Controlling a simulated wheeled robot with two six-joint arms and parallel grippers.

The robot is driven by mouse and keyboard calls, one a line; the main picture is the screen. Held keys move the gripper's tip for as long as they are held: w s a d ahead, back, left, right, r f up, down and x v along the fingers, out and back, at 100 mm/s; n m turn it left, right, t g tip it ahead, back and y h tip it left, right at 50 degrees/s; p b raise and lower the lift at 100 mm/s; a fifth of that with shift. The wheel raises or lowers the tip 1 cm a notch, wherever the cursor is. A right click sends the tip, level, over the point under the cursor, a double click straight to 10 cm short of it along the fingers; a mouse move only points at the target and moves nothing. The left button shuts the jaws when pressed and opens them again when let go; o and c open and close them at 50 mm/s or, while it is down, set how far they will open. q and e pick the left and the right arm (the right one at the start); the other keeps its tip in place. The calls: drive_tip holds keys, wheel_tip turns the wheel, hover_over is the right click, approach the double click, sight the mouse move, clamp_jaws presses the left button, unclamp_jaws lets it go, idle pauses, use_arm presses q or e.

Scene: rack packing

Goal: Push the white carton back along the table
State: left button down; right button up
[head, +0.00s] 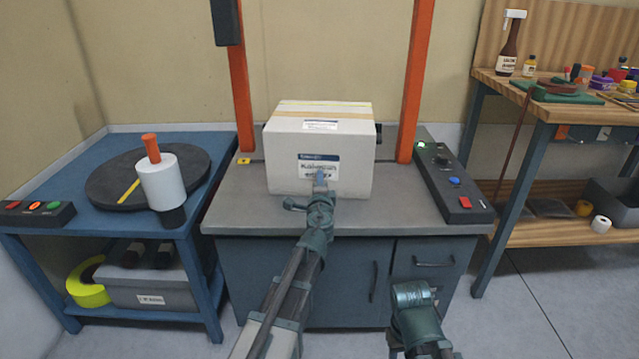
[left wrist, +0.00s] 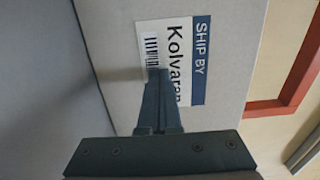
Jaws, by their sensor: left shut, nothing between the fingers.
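The white carton (head: 350,137) stands upright on the grey table (head: 235,207), between two orange posts. A shipping label is on its front face, and yellowish tape runs over its top. My left gripper (head: 320,182) is shut and empty, with its fingertips at the lower middle of the carton's front. In the left wrist view, the closed fingers (left wrist: 157,80) overlap the label on the carton (left wrist: 115,35); whether they touch it is hard to tell. My right arm shows low in the head view, below the table's front edge; its fingers cannot be made out.
An orange post (head: 416,85) rises at each side of the carton. A control box (head: 455,185) lies on the table's right side. A blue bench (head: 75,235) with a dark turntable stands left, and a wooden workbench (head: 590,115) right.

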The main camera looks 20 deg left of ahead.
use_arm(q)
drive_tip(key=x, duration=1.9)
drive_tip(key=shift+w+a, duration=0.1)
drive_tip(key=shift+a, duration=0.1)
drive_tip(key=shift+s+f, duration=0.15)
drive_tip(key=shift+s, duration=0.35)
drive_tip(key=v, duration=1.3)
drive_tip(key=shift+s+d, duration=0.15)
drive_tip(key=shift+d, duration=0.35)
